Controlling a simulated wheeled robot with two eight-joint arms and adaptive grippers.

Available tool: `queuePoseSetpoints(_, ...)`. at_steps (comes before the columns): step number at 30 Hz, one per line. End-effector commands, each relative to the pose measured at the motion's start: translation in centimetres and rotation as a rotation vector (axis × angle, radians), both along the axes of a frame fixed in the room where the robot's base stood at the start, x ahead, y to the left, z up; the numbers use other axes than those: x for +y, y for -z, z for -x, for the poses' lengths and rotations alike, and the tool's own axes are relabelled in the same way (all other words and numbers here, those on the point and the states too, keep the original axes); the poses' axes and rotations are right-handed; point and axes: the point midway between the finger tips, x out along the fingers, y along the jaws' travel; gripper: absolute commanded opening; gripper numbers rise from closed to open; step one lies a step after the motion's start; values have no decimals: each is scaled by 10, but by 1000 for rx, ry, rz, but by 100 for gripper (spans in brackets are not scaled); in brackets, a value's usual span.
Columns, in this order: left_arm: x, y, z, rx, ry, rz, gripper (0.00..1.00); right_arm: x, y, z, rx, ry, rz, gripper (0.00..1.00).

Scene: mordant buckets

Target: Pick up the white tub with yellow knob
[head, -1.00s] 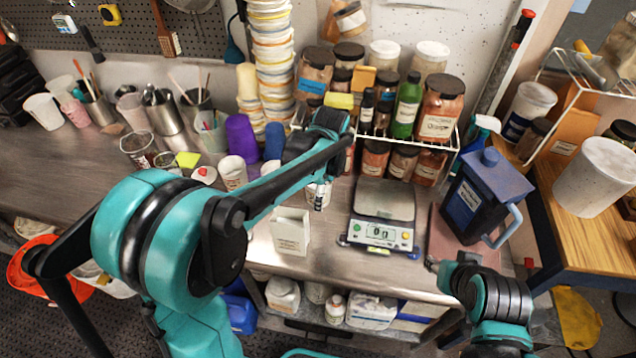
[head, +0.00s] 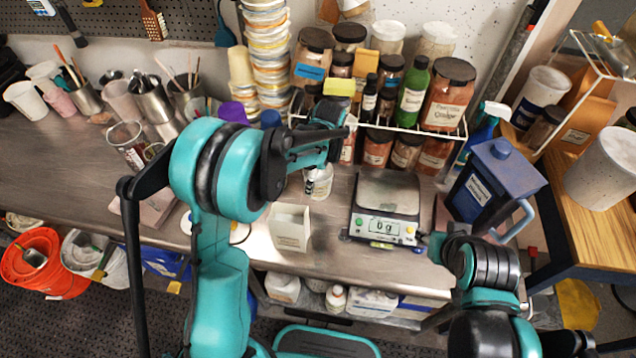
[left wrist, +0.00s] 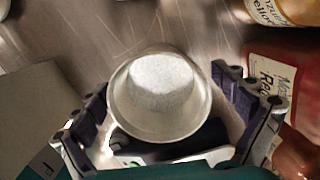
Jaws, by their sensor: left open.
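A pale tub (left wrist: 160,95) with a round rim and a whitish, grainy top or filling sits between the spread fingers of my left gripper (left wrist: 165,118) in the left wrist view. No yellow knob shows on it. In the head view, a small white tub with a label (head: 318,182) stands on the steel bench, below my left gripper (head: 328,142), and is probably the same one. My left gripper is open, with a finger on either side of the tub. My right gripper (head: 430,246) is low beside the scale; its jaws are unclear.
A white open box (head: 290,230) stands front-left of the tub, and a digital scale (head: 385,205) to its right. A wire rack of pigment jars (head: 405,135) stands close behind. A blue jug (head: 490,185) is further right. Orange and white buckets (head: 45,262) are at lower left.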

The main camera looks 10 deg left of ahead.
Motion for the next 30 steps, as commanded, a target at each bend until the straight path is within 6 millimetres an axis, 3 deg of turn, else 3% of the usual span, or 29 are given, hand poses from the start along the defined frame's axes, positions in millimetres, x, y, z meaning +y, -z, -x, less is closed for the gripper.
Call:
queuePoseSetpoints(2,1,9,0,0,0,0,98,0,3,0,0,0,0,40)
queuePoseSetpoints(8,1,9,0,0,0,0,98,0,2,0,0,0,0,40)
queuePoseSetpoints(15,1,9,0,0,-1,0,37,0,2,0,0,0,0,40)
queuePoseSetpoints(26,1,8,0,0,-1,0,35,0,2,0,0,0,0,40)
queuePoseSetpoints(30,1,-1,0,0,-1,0,35,0,-1,0,0,0,0,40)
